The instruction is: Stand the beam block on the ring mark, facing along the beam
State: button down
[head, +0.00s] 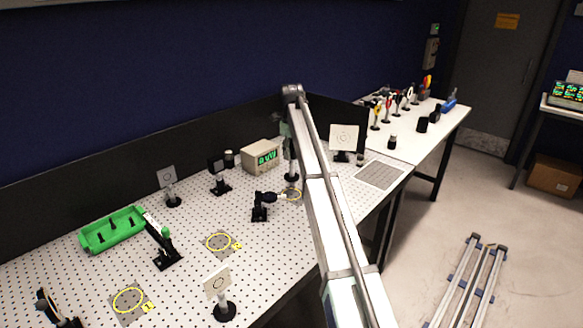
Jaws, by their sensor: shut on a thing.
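My gripper (285,130) hangs below the far end of my arm, near the back of the perforated table, partly hidden by my arm. It is shut on a post-mounted piece (291,166) with a dark round base, which looks upright. Its upper part is hidden, so I cannot tell for sure that it is the beam block, nor whether its base touches the table. A yellow ring mark (294,195) lies just in front of it, partly covered by my arm. Other yellow ring marks are at the middle (222,242) and front left (129,300).
A black mount with a side arm (260,204) stands left of the nearest ring. A display box (261,156), a green tray (113,229), a green-tipped mount (165,250) and white plates on posts (218,285) (343,138) stand around. Bare table lies between them.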

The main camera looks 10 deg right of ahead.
aim_at(292, 176)
jog(key=shift+f+p, duration=0.8)
jog(key=shift+f, duration=3)
jog(key=shift+f, duration=0.1)
jog(key=c, duration=0.7)
grip_release()
jog(key=shift+o, duration=0.2)
notch_tip(292, 176, up, 12)
jog(key=b, duration=0.3)
